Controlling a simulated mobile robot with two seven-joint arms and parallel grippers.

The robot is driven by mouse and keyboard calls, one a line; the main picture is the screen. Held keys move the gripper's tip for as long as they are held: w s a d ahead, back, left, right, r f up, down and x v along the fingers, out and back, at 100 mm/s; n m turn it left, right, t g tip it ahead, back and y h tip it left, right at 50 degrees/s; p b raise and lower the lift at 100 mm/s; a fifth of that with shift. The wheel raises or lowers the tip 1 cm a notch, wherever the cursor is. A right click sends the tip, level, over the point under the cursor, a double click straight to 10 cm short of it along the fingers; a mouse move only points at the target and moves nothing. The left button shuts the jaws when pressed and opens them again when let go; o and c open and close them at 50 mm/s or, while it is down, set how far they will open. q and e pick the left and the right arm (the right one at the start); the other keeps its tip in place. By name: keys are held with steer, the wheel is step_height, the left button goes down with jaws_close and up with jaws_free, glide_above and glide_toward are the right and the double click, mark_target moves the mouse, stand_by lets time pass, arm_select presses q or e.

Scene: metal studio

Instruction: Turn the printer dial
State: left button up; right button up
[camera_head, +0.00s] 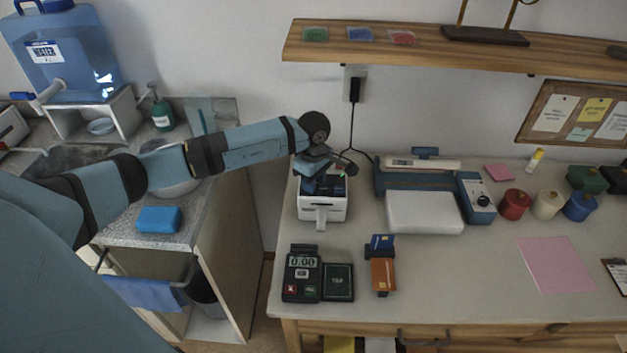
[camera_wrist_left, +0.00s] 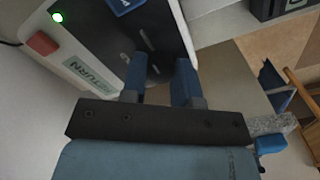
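The printer (camera_head: 425,205) stands on the desk against the wall, blue-grey with a white front tray. Its dark round dial (camera_head: 483,200) sits on the blue panel at the printer's right end. My left gripper (camera_head: 326,172) is left of the printer, over a small white machine (camera_head: 322,207) and well apart from the dial. In the left wrist view my left gripper (camera_wrist_left: 162,78) has its two blue fingers apart, in front of the machine's dark face, with nothing seen between them. The dial is not in the wrist view. My right gripper is not in view.
Red, cream and blue pots (camera_head: 547,204) stand right of the dial. A wooden shelf (camera_head: 450,54) hangs above. Bare desk shows in front of the printer.

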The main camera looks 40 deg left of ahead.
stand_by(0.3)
arm_select(q)
steer(key=n+b, duration=0.1)
steer(key=n, duration=0.7)
steer(key=shift+b, duration=0.35)
steer(key=shift+n, duration=1.8)
steer(key=o, duration=0.9)
steer(key=shift+o, duration=0.2)
